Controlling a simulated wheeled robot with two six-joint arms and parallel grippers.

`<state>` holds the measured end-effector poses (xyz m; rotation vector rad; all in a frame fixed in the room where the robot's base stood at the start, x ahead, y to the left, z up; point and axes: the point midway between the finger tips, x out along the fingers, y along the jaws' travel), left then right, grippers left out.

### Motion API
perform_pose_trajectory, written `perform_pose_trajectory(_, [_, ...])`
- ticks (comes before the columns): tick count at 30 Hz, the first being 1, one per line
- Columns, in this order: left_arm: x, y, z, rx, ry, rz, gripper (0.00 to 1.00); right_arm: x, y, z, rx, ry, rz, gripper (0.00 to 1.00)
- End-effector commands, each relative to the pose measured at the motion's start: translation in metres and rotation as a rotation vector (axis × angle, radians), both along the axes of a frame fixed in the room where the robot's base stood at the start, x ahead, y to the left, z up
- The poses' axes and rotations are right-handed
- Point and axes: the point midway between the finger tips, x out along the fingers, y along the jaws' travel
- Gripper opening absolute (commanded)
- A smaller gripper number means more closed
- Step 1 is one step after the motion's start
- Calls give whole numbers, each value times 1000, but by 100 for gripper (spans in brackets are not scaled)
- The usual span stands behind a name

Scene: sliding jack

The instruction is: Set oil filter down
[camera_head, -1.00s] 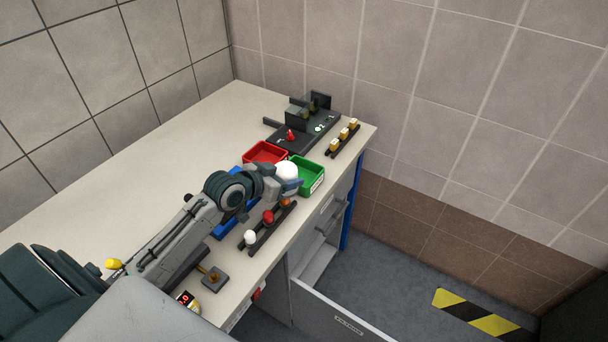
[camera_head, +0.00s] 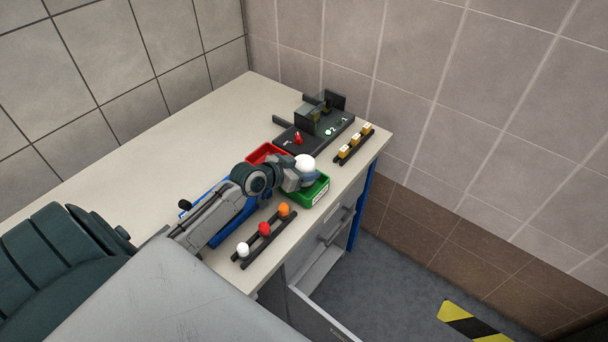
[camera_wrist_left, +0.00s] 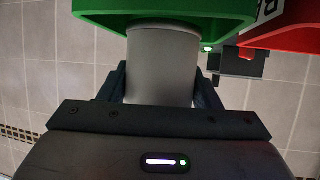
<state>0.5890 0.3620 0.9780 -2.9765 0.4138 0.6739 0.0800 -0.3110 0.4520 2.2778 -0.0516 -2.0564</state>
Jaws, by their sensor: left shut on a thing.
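My left gripper (camera_head: 300,180) is shut on the oil filter (camera_head: 304,164), a pale cylinder with a white top. It is at the left, back part of the green bin (camera_head: 315,193). In the left wrist view the filter (camera_wrist_left: 160,65) looks grey between the two fingers, and the green bin (camera_wrist_left: 95,20) overlaps its far end in the picture. I cannot tell whether the filter touches the bin or its floor. My right gripper is not in view.
A red bin (camera_head: 264,152) stands behind the green one, and a blue bin (camera_head: 230,225) lies under my arm. A rack with white, red and orange knobs (camera_head: 264,238) is in front. A dark fixture (camera_head: 315,125) and a yellow-block rack (camera_head: 354,145) stand beyond. An open drawer (camera_head: 315,315) is below.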

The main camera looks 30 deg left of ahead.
Motion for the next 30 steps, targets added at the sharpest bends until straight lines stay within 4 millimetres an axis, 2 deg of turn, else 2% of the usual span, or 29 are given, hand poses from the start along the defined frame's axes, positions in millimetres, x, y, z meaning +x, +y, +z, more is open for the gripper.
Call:
perform_pose_trajectory(6, [0, 0, -30, -3, 3, 2, 29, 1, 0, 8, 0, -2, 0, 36])
perform_pose_trajectory(18, [0, 0, -38, 0, 0, 1, 29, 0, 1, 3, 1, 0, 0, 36])
perform_pose_trajectory(19, [0, 0, -39, 1, 2, 1, 59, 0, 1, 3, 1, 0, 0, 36])
perform_pose_trajectory(20, [0, 0, -37, 1, 2, 0, 65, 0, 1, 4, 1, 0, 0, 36])
perform_pose_trajectory(30, [0, 0, -35, 1, 2, 1, 66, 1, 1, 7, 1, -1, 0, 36])
